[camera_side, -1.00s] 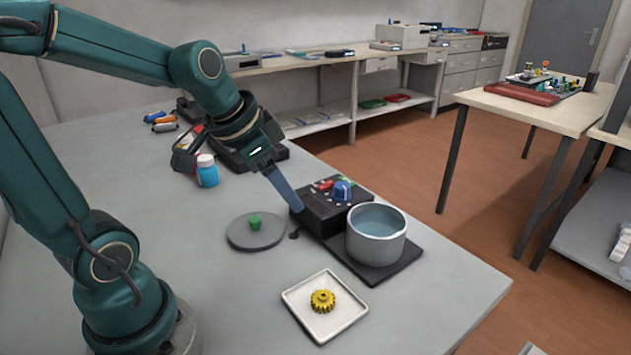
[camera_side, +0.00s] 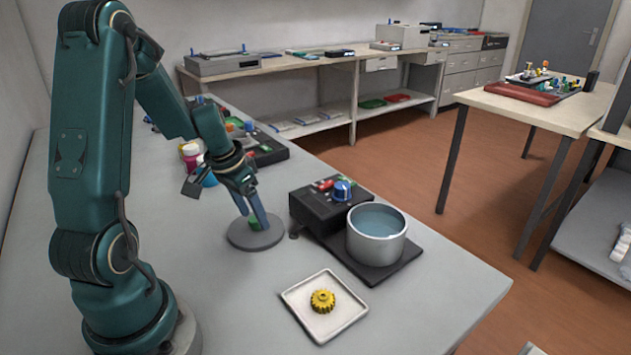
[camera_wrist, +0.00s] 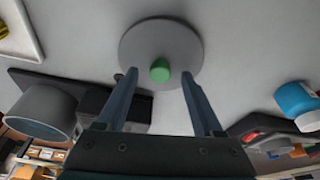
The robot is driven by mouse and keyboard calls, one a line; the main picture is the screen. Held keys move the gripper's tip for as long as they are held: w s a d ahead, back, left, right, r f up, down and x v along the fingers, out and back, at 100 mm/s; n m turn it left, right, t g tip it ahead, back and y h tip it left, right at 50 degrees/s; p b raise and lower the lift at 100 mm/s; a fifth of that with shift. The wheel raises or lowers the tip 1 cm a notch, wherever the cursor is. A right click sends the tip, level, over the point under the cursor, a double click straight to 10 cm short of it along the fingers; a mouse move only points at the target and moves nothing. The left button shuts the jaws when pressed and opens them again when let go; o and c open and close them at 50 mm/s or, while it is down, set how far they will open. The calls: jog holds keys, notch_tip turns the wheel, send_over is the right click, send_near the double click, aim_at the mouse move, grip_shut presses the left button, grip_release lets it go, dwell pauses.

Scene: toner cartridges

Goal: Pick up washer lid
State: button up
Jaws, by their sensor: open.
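The washer lid (camera_side: 268,240) is a flat grey disc with a green knob, lying on the grey table left of the black control box. In the side view my gripper (camera_side: 258,222) is low over the lid, with its fingers partly covering the green knob. In the wrist view the lid (camera_wrist: 160,42) lies ahead of the fingertips, and its green knob (camera_wrist: 160,70) shows between the lines of the two fingers. My gripper (camera_wrist: 158,76) is open and empty there. I cannot tell whether the fingers touch the knob.
The metal pot of liquid (camera_side: 376,236) stands on a black base beside the control box (camera_side: 318,208). A white tray (camera_side: 300,300) with a yellow gear (camera_side: 323,301) is at the front. Bottles and a dark device (camera_side: 268,150) stand behind my gripper.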

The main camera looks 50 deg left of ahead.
jog(key=shift+f, duration=0.35)
grip_shut()
